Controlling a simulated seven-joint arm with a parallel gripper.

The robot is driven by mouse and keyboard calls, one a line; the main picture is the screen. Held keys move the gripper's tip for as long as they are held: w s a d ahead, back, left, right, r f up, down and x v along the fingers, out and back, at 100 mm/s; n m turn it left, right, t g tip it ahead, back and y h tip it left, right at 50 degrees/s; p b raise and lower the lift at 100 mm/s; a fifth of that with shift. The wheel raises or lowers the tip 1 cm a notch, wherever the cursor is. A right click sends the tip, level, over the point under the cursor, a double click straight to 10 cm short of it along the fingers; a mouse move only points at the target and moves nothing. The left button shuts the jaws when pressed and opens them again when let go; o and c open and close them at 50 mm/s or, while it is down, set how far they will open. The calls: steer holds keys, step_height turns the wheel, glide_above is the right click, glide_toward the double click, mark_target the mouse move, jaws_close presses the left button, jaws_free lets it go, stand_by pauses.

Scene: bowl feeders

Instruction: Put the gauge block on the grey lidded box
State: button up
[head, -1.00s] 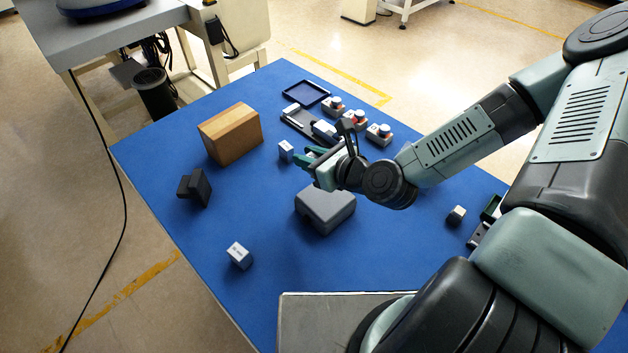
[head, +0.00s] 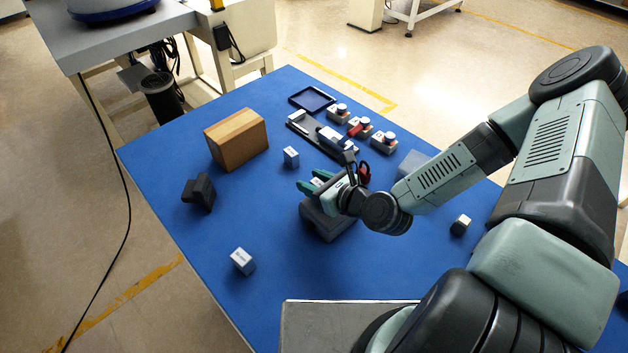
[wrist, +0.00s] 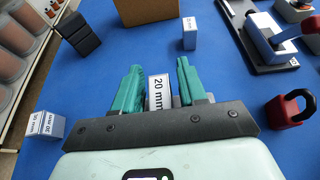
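The gauge block (wrist: 158,88), a small white-faced block marked "20 mm", sits between the two green fingers of my gripper (wrist: 160,80) in the wrist view. In the head view my gripper (head: 312,182) is over the far edge of the grey lidded box (head: 325,222), with the block's pale face (head: 318,183) just visible between the fingers. The fingers appear closed on the block. My gripper and wrist hide part of the box's top. I cannot tell how high the block is above the lid. The box is not clearly visible in the wrist view.
Two other labelled blocks stand on the blue table (head: 200,245): one near the front (head: 242,261), one beyond the gripper (head: 291,157). A wooden block (head: 237,138), a black angled part (head: 199,192), and a red padlock (wrist: 288,109) stand around.

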mark_target(319, 184)
steer(key=shift+o, duration=0.6)
steer(key=shift+s+d+r, duration=0.1)
steer(key=shift+r, duration=0.1)
steer(key=v, duration=0.7)
steer(key=shift+s+d+r, duration=0.1)
